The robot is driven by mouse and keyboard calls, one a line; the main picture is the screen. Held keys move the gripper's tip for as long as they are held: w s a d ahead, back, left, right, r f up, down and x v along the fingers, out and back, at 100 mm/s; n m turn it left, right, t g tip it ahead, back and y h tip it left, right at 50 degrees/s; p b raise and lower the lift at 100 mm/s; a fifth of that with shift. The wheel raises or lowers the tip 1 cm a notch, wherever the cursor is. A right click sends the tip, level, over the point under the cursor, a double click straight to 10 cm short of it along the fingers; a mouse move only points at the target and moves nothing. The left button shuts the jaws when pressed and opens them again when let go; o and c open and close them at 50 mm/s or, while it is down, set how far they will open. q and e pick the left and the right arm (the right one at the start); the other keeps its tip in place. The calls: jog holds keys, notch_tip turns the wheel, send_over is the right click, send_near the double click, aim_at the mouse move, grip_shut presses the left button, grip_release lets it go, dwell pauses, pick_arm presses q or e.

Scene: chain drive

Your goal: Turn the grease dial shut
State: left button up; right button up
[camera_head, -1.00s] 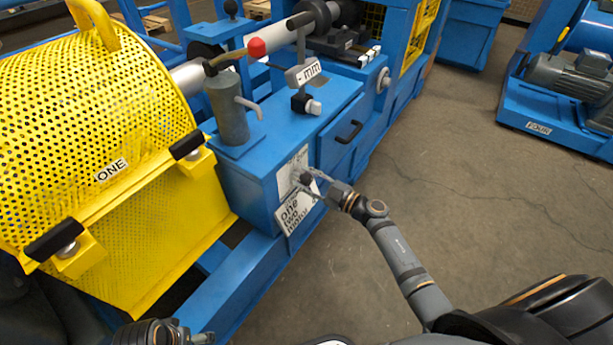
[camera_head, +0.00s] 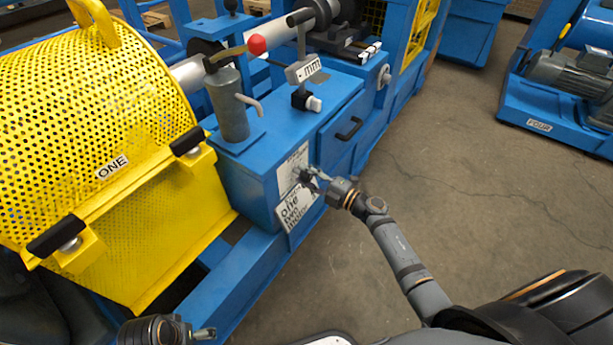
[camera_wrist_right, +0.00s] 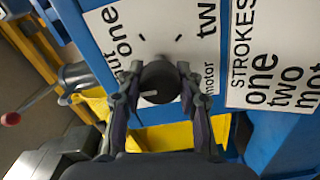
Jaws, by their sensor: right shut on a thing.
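The grease dial is a round black knob (camera_wrist_right: 160,82) on a white plate (camera_wrist_right: 100,22) lettered "one", "two" and "motor", with a partly hidden word ending in "ut" at the left. The knob's white line points left in the right wrist view, toward the side of that partly hidden word. My right gripper (camera_wrist_right: 158,88) has a finger on each side of the knob and is shut on it. In the head view the right gripper (camera_head: 309,176) is at the blue cabinet's front, largely covering the dial. My left gripper (camera_head: 205,333) is low at the left; its fingers are unclear.
A second white sign, "STROKES one two motor" (camera_wrist_right: 275,60), is beside the dial plate. The grease pump (camera_head: 229,105) with its red-knobbed lever stands on the blue cabinet (camera_head: 250,185). A yellow perforated guard (camera_head: 90,130) is at the left. Open floor (camera_head: 470,220) lies right.

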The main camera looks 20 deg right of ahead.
dwell(0.4)
jog(key=o, duration=0.9)
jog(key=shift+o, duration=1.4)
jog(key=v, duration=1.2)
